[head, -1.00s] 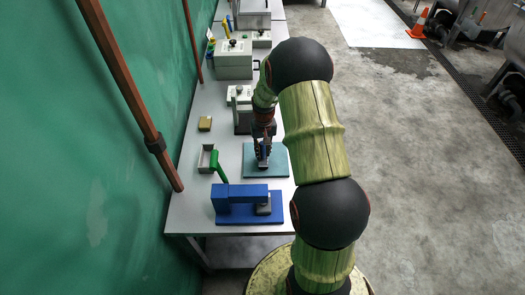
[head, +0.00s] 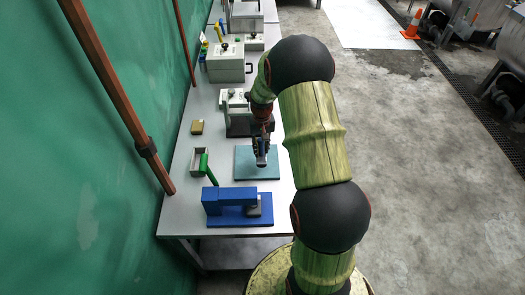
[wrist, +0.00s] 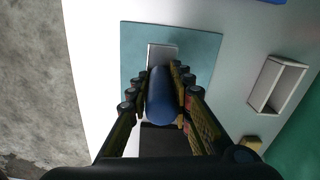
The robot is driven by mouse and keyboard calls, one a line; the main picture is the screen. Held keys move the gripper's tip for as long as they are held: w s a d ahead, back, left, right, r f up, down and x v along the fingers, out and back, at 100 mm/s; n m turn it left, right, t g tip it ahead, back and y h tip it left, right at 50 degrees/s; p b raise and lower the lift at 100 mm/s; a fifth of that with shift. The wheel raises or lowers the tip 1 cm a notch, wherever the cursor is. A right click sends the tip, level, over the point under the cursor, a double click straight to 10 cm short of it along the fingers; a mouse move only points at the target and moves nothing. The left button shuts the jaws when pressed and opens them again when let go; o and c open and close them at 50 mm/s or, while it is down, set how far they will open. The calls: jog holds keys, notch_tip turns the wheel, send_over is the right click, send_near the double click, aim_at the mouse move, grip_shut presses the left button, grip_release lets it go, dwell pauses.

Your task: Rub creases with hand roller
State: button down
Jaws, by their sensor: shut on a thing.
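My gripper (wrist: 163,92) is shut on a blue rounded cylinder (wrist: 160,98), which I take to be the handle of the hand roller. A teal mat (wrist: 135,40) lies below it on the bench, and it also shows in the head view (head: 244,170). A pale grey flat piece (wrist: 162,53) shows just past the blue cylinder, over the mat; I cannot tell whether it is part of the roller or lies on the mat. In the head view my gripper (head: 262,152) is over the mat's right part. Contact with the mat is hidden.
A blue press (head: 232,207) with a green lever stands in front of the mat. A small open grey tray (head: 198,162) looks empty, with a yellow-brown block (head: 197,127) behind it. Grey machines (head: 225,65) stand farther back. A green wall is left.

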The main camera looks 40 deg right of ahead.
aim_at(261, 142)
jog(key=shift+d+r, duration=0.15)
jog(key=shift+r, duration=0.5)
jog(key=shift+r+p, duration=1)
jog(key=shift+r, duration=0.5)
jog(key=shift+w+f, duration=0.1)
